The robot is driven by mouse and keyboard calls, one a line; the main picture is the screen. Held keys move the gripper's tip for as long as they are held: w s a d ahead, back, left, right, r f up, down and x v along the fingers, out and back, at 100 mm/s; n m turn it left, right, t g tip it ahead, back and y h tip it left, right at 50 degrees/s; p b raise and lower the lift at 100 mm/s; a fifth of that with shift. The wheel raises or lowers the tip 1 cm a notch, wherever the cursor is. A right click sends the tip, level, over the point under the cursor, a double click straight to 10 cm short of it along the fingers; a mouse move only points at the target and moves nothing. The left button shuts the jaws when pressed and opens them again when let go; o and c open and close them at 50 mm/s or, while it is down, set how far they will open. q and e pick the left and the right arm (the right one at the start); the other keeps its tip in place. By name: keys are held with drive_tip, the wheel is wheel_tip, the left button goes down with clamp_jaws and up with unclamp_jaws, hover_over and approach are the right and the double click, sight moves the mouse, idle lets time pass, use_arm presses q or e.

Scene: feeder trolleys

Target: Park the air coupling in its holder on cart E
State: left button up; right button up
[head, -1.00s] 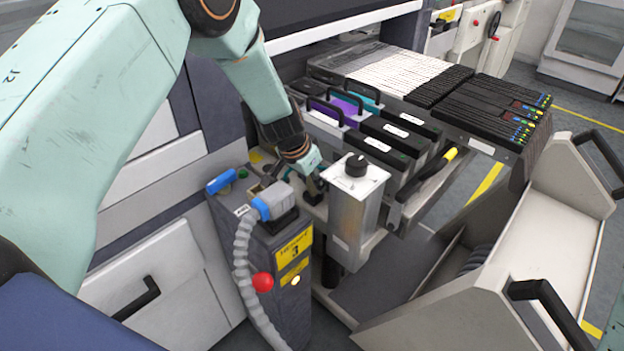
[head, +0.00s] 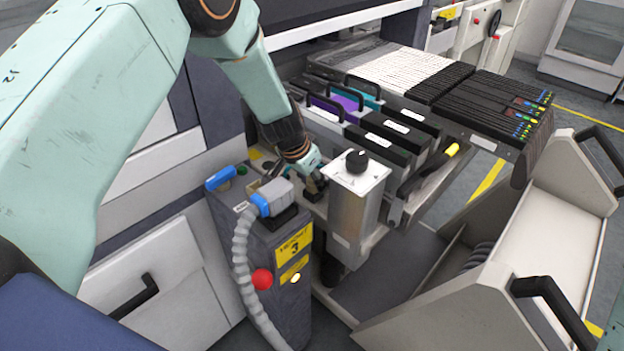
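My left gripper (head: 314,182) is low behind the metal post, between the grey box and the cart. The post hides part of it, and I cannot tell whether its fingers are open or shut or whether they hold anything. A grey connector with a blue collar (head: 270,202) sits on top of the dark grey box (head: 297,262), with a ribbed grey hose (head: 242,262) running down from it. I cannot tell whether this is the air coupling. The cart (head: 352,258) carries the metal post with a black knob (head: 357,162). No holder is clearly visible. My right gripper is not in view.
Several black-handled feeders (head: 388,150) stand right of the gripper, with a rack of thin black and white feeders (head: 440,85) behind. A yellow-tipped black lever (head: 430,168) sticks out beside them. A beige trolley (head: 500,270) with black handles stands at the right.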

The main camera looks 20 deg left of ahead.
use_arm(q)
drive_tip(key=o, duration=0.3)
drive_tip(key=shift+r, duration=0.1)
drive_tip(key=v, duration=1.2)
